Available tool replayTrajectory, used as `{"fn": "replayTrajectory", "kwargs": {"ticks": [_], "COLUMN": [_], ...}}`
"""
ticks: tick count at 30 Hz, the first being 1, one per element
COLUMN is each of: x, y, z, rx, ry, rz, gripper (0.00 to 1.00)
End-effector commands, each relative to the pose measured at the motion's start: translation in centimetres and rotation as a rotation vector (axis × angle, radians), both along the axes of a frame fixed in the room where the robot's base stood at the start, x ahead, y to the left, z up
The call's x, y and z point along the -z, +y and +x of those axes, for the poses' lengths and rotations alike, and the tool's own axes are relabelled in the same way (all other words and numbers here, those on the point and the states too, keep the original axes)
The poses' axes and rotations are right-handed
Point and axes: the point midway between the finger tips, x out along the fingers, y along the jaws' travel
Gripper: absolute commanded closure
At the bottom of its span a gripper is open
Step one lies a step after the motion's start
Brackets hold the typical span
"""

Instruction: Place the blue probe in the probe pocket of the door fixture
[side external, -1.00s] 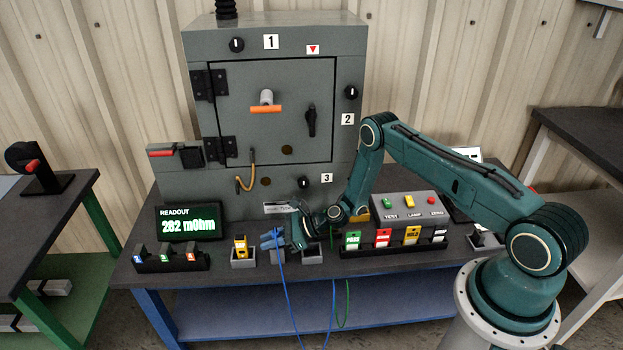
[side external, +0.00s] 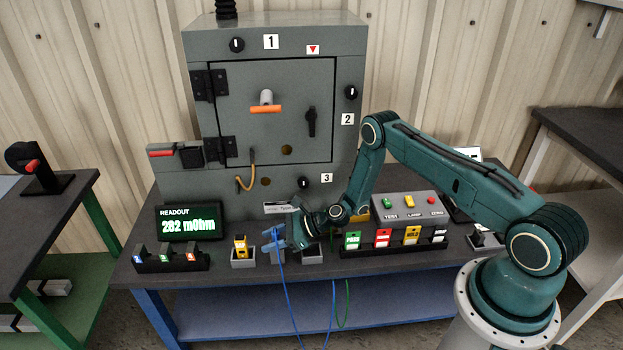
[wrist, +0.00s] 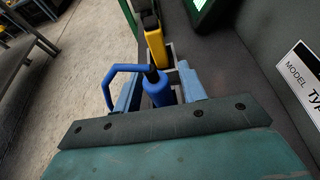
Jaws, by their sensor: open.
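The blue probe (wrist: 157,91) stands between the two fingers of my gripper (wrist: 160,93) in the wrist view, with its dark tip end pointing away from the wrist. My gripper is open, with one finger on each side of the probe; whether either finger touches it I cannot tell. In the side view my gripper (side external: 279,238) is low over the front of the bench, and the blue cable (side external: 290,300) hangs below it. A small grey holder (side external: 312,258) stands just right of the gripper. The grey enclosure door (side external: 225,110) is shut behind; I cannot pick out the probe pocket.
A yellow piece (wrist: 157,47) stands in a grey holder just beyond the probe; it also shows in the side view (side external: 240,245). A rack of coloured tags (side external: 382,240) is to the right. A green cable hangs off the bench front.

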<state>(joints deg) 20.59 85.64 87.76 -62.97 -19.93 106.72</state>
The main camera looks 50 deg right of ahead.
Motion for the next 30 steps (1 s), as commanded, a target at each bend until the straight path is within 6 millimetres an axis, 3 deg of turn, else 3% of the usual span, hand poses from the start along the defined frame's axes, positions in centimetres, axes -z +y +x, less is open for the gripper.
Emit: {"fn": "replayTrajectory", "kwargs": {"ticks": [21,30], "x": [-3.8,-4.4], "y": [-6.6,-7.5], "z": [-6.5,-7.6], "rx": [0.003,-0.001], "ry": [0.000,-0.001], "rz": [0.001,0.000], "gripper": [0.59,0.59]}}
